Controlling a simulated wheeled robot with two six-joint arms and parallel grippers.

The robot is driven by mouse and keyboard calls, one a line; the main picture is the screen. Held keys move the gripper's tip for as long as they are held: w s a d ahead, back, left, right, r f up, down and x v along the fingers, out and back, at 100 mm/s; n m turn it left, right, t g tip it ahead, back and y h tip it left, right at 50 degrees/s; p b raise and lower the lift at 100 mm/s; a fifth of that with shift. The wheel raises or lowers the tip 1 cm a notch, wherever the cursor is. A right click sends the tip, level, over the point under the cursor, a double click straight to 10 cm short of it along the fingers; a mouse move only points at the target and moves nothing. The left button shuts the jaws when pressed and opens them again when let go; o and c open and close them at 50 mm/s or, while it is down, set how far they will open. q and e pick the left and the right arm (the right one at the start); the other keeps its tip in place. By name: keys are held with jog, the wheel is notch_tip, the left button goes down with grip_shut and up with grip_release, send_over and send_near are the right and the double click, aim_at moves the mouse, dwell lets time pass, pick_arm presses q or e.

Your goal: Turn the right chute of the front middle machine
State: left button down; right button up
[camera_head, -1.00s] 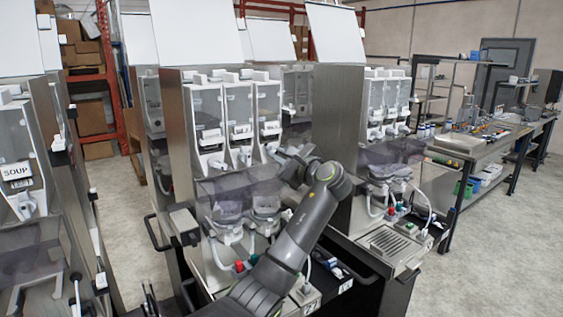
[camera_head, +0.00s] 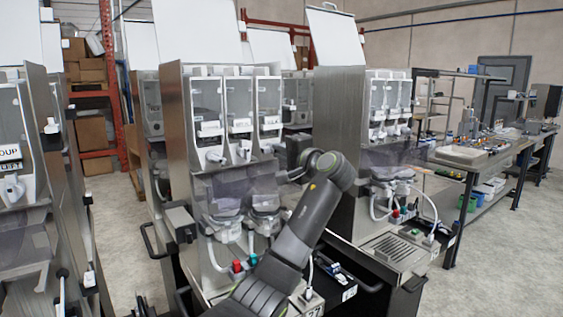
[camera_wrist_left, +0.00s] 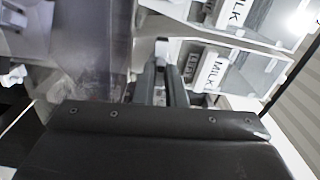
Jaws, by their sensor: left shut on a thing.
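The front middle machine (camera_head: 179,135) is a steel dispenser with several clear canisters side by side, each with a white chute at its base. Its right chute (camera_head: 269,146) is just left of my left gripper (camera_head: 282,149), at the end of the grey arm. In the left wrist view my left gripper (camera_wrist_left: 165,78) is shut on a small pale part that looks like this chute (camera_wrist_left: 162,48); the fingers hide most of it. The middle chute (camera_head: 243,152) and left chute (camera_head: 216,158) hang free. My right gripper is not in view.
Smoky clear covers and mixing bowls (camera_head: 264,216) sit below the chutes, close to my forearm. Another dispenser (camera_head: 338,140) stands close on the right and one (camera_head: 30,150) on the left. Canisters labelled MILK (camera_wrist_left: 228,65) show in the left wrist view. Floor is open at far right.

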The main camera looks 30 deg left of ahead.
pick_arm(q)
jog(key=shift+f+n+b, duration=0.15)
jog(key=shift+n+b, duration=0.65)
jog(key=shift+n, duration=0.35)
jog(key=shift+f+n+b, duration=0.1)
jog(key=shift+n+b, duration=0.65)
jog(key=shift+n, duration=0.4)
jog(key=c, duration=1.5)
grip_release()
jog(key=shift+r, duration=0.1)
jog(key=b+v, duration=0.5)
jog(key=v, duration=1.2)
jog(key=shift+d, duration=0.25)
